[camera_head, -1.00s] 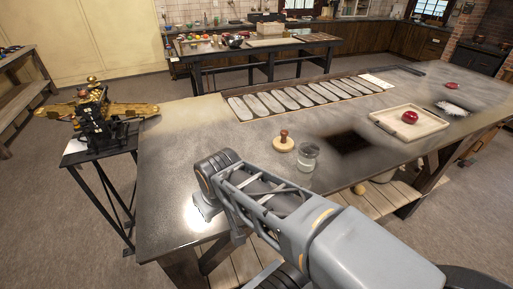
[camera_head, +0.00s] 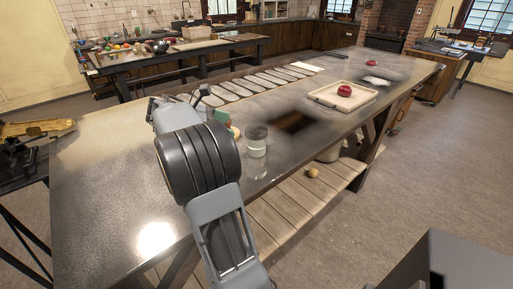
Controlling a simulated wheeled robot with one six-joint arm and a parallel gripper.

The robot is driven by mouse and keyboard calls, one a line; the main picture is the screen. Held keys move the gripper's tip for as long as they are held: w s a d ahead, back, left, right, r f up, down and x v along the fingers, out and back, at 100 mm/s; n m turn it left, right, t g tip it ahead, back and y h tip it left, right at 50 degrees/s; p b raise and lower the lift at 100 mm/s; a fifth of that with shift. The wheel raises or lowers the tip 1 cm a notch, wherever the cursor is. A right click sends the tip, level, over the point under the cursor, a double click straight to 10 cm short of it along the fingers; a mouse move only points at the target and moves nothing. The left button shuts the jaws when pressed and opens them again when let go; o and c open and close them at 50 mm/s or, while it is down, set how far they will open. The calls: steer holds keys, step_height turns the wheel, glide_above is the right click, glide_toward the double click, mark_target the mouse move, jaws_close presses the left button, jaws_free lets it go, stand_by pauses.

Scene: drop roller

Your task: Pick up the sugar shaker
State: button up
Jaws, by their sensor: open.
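A clear glass with whitish contents, which looks like the sugar shaker (camera_head: 256,142), stands upright on the dark worktop (camera_head: 110,170), right of my arm. My gripper (camera_head: 180,99) is left of and beyond the glass, over the worktop, apart from it. My thick grey wrist hides much of the gripper. Its fingers are open, and I see nothing held between them.
A wooden piece (camera_head: 236,132) beside the glass is mostly hidden by my arm. A row of pale slabs (camera_head: 240,90) lies behind. A wooden tray (camera_head: 325,99) with a red object (camera_head: 344,90) stands at right. A dark patch (camera_head: 293,122) lies before it.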

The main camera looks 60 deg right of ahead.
mark_target(249, 130)
steer(key=b+x, duration=0.1)
steer(key=x, duration=1)
steer(key=shift+w, duration=0.15)
steer(key=shift+c, duration=0.3)
steer(key=c, duration=1)
